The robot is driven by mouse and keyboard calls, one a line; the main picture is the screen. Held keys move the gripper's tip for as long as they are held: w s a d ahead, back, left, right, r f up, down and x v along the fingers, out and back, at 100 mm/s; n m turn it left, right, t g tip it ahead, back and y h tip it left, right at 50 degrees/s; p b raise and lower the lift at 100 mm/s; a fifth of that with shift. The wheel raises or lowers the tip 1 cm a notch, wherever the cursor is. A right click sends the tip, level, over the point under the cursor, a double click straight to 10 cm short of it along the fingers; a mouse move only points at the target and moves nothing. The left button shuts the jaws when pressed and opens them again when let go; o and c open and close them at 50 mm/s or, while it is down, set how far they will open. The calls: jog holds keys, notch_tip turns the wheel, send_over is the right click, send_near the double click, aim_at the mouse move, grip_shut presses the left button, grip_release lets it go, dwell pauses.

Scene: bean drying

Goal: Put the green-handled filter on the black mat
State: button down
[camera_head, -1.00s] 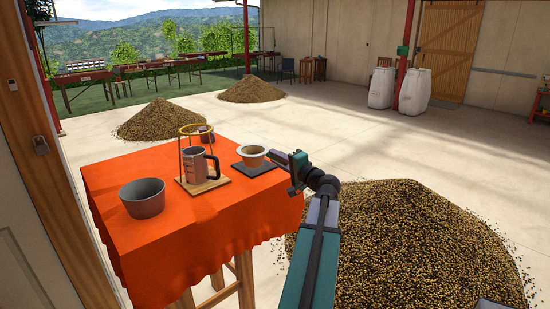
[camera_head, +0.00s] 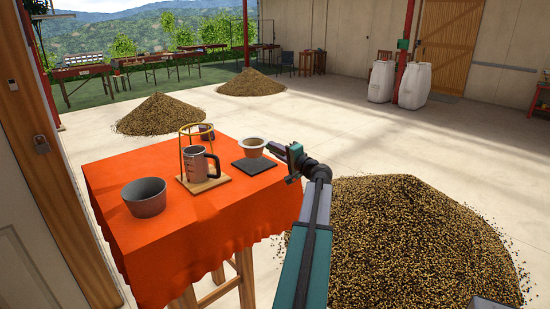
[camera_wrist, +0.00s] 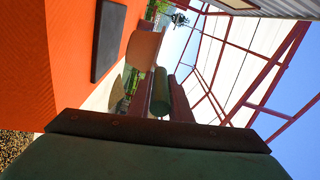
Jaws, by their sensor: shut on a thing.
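The green-handled filter (camera_head: 252,149) is a pale cup with a wide rim. My gripper (camera_head: 274,149) is shut on its handle and holds it at the table's right side. The black mat (camera_head: 254,166) lies flat on the orange cloth, bare on top, below the filter. In the wrist view the green handle (camera_wrist: 160,92) sits between my fingers (camera_wrist: 160,108), with the pale filter body (camera_wrist: 143,50) beyond. The dark mat (camera_wrist: 108,40) is beside it there, apart from it in the picture.
A bean heap (camera_head: 415,240) lies on the floor at right.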

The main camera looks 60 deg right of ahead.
jog(key=shift+f+p, duration=0.95)
jog(key=shift+f, duration=0.9)
jog(key=c, duration=1.6)
grip_release()
jog(key=shift+c, duration=0.2)
jog(key=shift+r, duration=0.2)
